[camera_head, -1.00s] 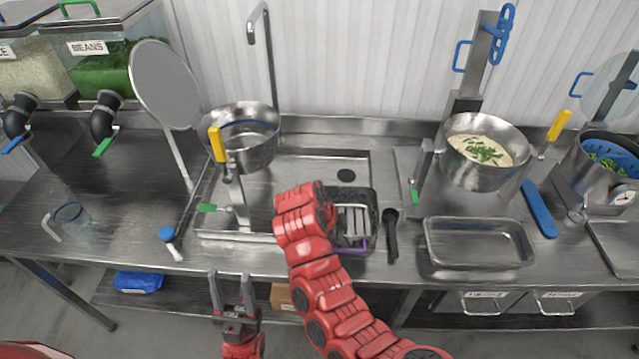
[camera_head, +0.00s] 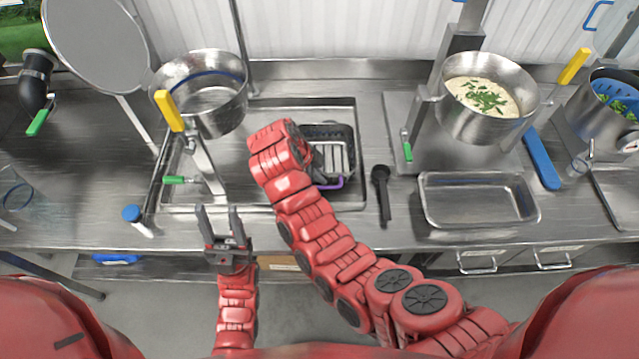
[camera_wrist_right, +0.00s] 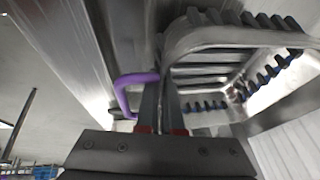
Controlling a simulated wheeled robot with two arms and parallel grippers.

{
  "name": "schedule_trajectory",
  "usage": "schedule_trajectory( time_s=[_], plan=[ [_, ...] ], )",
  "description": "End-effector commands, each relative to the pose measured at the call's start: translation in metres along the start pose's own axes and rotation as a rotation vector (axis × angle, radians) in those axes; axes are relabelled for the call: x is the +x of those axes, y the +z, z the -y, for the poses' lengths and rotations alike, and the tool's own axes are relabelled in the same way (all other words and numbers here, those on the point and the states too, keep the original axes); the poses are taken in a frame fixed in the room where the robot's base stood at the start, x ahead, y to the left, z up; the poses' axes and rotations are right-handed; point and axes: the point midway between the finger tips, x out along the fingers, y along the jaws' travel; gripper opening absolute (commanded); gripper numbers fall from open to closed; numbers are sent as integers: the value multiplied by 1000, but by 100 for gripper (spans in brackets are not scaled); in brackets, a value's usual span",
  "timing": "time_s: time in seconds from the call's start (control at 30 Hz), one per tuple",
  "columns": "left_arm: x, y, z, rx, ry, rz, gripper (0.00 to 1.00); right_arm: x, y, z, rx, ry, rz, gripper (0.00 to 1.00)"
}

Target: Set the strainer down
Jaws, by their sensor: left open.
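A dark, toothed rack with a slotted metal part (camera_head: 330,153) and a purple handle (camera_head: 330,184) is at the right side of the sink; I take it as the strainer but cannot be sure. The right wrist view shows its metal rim (camera_wrist_right: 215,38) and the purple handle (camera_wrist_right: 122,90). My right gripper's narrowly spaced fingers (camera_wrist_right: 161,105) are beside the handle; whether they grip it is unclear. In the head view my red right forearm hides that gripper. My left gripper (camera_head: 218,220) is open and empty at the counter's front edge.
A pot of rice and greens (camera_head: 455,118), an empty metal tray (camera_head: 475,215) and a blue-handled tool (camera_head: 541,158) are to the right. A black tool (camera_head: 381,190) lies beside the sink.

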Motion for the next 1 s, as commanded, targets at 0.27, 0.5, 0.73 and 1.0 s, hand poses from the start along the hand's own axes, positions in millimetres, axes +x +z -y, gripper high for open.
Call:
schedule_trajectory(
  time_s=[0.27, 0.5, 0.73, 1.0],
  plan=[
    [-25, 4, -1, 0, 0, 0, 50, 31, 14, -6, -1, -2, 0, 0],
    [-23, 4, -1, 0, 0, 0, 50, 30, 12, -5, 1, -2, 0, 0],
    [-25, 4, -1, 0, 0, 0, 50, 32, 14, -6, 0, -1, 1, 23],
    [-25, 4, -1, 0, 0, 0, 50, 32, 14, -6, 0, -1, 1, 34]
  ],
)
